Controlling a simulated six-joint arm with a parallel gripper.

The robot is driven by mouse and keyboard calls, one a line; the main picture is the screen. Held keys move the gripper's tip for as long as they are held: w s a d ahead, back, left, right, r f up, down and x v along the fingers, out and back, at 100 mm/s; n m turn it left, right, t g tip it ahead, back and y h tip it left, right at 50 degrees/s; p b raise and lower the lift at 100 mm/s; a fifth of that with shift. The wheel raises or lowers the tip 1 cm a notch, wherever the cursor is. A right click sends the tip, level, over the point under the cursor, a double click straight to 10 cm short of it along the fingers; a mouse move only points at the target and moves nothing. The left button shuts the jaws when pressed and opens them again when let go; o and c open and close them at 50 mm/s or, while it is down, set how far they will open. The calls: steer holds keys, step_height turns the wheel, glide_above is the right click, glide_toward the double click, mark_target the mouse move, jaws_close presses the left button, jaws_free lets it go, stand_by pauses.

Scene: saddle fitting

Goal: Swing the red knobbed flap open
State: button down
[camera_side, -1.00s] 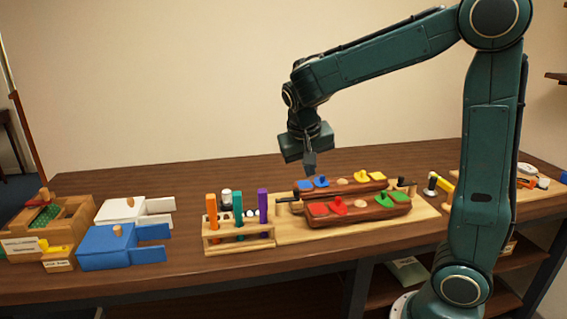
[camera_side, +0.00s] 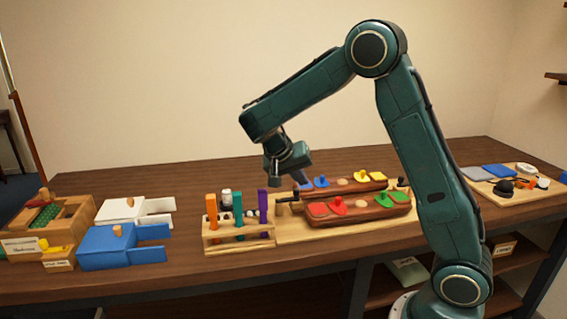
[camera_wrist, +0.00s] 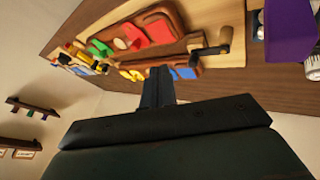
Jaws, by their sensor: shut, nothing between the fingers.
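The red knobbed flap (camera_side: 337,206) lies on the front brown wooden block (camera_side: 365,215), next to a flat red piece (camera_side: 317,209). It looks flat and closed, though the picture is too small to be sure. My gripper (camera_side: 303,183) is shut and empty, tilted, above the left end of the rear block by the blue pieces. It is apart from the red flap. In the wrist view the shut fingers (camera_wrist: 158,85) point toward the blocks, where a red piece (camera_wrist: 160,31) shows; its knob is not clear.
Green pieces (camera_side: 390,198) sit at the front block's right end. The rear block (camera_side: 350,188) bears blue and yellow knobbed pieces. The rack (camera_side: 240,241) of coloured bars is left of that. The table behind is clear.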

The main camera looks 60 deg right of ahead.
glide_toward(334, 204)
steer(key=w+f, duration=0.2)
steer(key=f, duration=0.1)
steer(key=shift+w+d+f, duration=0.2)
steer(key=shift+w+f, duration=0.05)
steer(key=shift+w, duration=0.15)
steer(key=shift+s+d+f, duration=0.15)
steer(key=shift+s+d, duration=0.7)
steer(key=shift+s, duration=0.3)
steer(key=shift+s+d, duration=0.35)
steer(key=shift+s, duration=0.15)
